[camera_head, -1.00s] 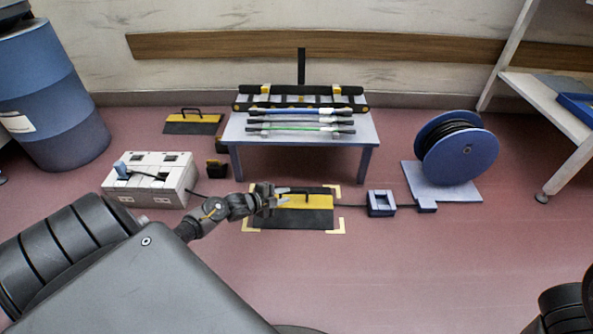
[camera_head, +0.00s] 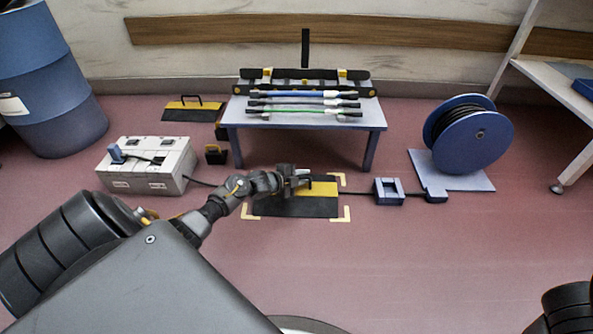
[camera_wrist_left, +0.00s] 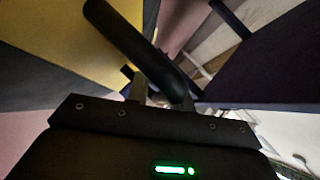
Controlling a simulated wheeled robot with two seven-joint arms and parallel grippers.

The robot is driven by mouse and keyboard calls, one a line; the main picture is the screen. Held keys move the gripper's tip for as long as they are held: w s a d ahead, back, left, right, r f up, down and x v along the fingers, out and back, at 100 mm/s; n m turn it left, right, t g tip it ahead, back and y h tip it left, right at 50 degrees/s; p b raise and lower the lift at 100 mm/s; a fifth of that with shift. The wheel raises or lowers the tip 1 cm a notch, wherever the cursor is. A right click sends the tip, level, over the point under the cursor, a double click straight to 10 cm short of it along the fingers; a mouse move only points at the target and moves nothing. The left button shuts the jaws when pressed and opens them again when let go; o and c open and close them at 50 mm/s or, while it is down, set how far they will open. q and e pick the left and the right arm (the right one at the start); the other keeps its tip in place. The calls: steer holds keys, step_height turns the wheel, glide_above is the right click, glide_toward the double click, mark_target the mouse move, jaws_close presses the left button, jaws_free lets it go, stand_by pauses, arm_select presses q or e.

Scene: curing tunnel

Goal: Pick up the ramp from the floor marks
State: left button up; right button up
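The ramp (camera_head: 298,208), a black plate with a yellow band and a black handle, lies flat within the yellow corner marks (camera_head: 346,214) on the floor. My left gripper (camera_head: 303,180) is at the ramp's handle, above the yellow band, and hides most of the handle in the head view. In the left wrist view the black handle bar (camera_wrist_left: 128,38) runs down to the gripper's fingers (camera_wrist_left: 160,90), with the yellow band behind it. Whether the fingers are closed on the bar is not clear. My right gripper is out of view.
A low table (camera_head: 376,126) with cables stands behind the ramp. A white socket box (camera_head: 145,180) is at the left. A blue block (camera_head: 389,192) and cable reel (camera_head: 468,140) are at the right. A second ramp (camera_head: 190,114) lies further back. The floor in front is clear.

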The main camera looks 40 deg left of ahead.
arm_select(q)
jaws_close()
stand_by(1.4)
steer(key=shift+r, duration=0.2)
